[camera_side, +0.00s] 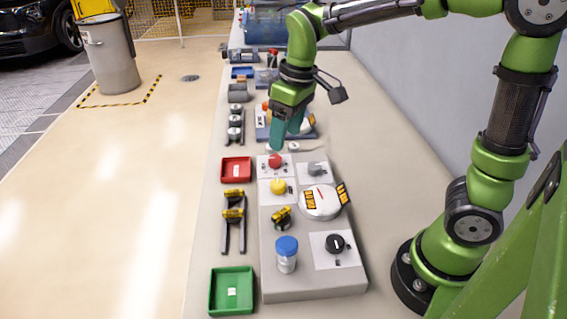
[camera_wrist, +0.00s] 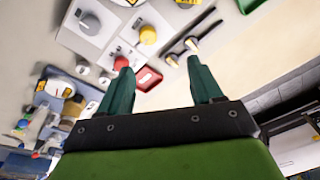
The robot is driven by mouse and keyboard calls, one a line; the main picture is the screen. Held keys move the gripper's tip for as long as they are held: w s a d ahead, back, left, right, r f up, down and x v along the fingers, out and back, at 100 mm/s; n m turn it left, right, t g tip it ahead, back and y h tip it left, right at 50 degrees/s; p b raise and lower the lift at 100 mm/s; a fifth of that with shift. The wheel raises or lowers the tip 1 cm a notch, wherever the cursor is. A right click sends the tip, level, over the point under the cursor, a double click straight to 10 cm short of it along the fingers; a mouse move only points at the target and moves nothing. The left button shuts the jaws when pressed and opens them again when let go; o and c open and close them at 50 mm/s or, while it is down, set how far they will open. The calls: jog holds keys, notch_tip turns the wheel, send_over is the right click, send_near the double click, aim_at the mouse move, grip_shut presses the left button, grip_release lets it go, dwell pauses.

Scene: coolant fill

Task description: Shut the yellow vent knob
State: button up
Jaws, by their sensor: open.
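The yellow vent knob (camera_side: 278,186) sits on a white plate on the grey panel, just nearer the camera than the red knob (camera_side: 275,160). In the wrist view the yellow knob (camera_wrist: 148,34) is at the top centre, beyond the fingertips, with the red knob (camera_wrist: 120,62) close to the left fingertip. My gripper (camera_side: 283,142) points down above the far end of the panel, near the red knob and apart from the yellow one. Its two teal fingers (camera_wrist: 160,68) are spread with nothing between them. The yellow knob's turn position is hard to tell.
The panel also bears a grey knob (camera_side: 315,169), a round gauge (camera_side: 321,201), a black knob (camera_side: 335,243) and a blue-capped bottle (camera_side: 287,253). A red tray (camera_side: 236,169), a rack with yellow pieces (camera_side: 234,213) and a green tray (camera_side: 231,291) lie left of it.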

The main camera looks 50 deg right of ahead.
aim_at(279, 183)
jog(key=w+f+n, duration=0.1)
jog(key=f, duration=0.4)
jog(key=w+f+n+g, duration=0.1)
jog(key=f+n, duration=0.1)
jog(key=f, duration=0.3)
jog(key=w+d+f+n+h, duration=0.1)
jog(key=f, duration=0.5)
jog(key=shift+w+n, duration=0.1)
jog(key=shift+n, duration=0.3)
jog(key=shift+c, duration=0.3)
jog(key=c, duration=1)
